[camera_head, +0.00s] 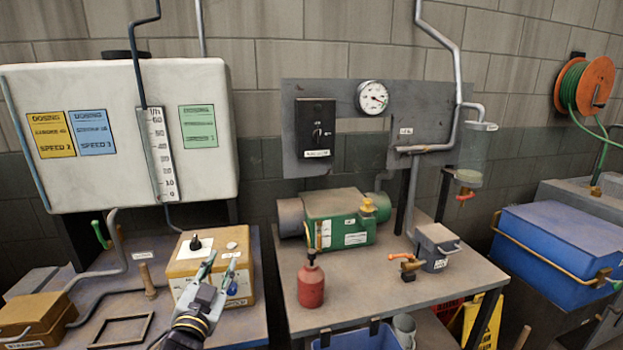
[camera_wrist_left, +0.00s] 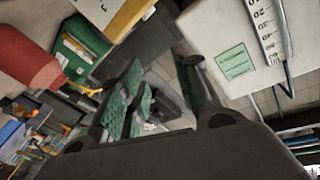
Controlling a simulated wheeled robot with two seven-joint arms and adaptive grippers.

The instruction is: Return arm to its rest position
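My left gripper (camera_head: 221,264) is in the lower left-centre of the head view, in front of the tan control box (camera_head: 187,262) on the left bench. Its two fingers point up and away and stand apart, with nothing seen between them. In the left wrist view the gripper (camera_wrist_left: 164,80) also shows its green-padded fingers spread with a gap. My right gripper is not in view.
A red bottle (camera_head: 311,286) and a green pump (camera_head: 338,229) stand on the middle bench (camera_head: 365,312), right of my gripper. A white tank (camera_head: 100,95) is behind left. A blue case (camera_head: 557,240) is at the right. Levers and a frame (camera_head: 122,330) lie left.

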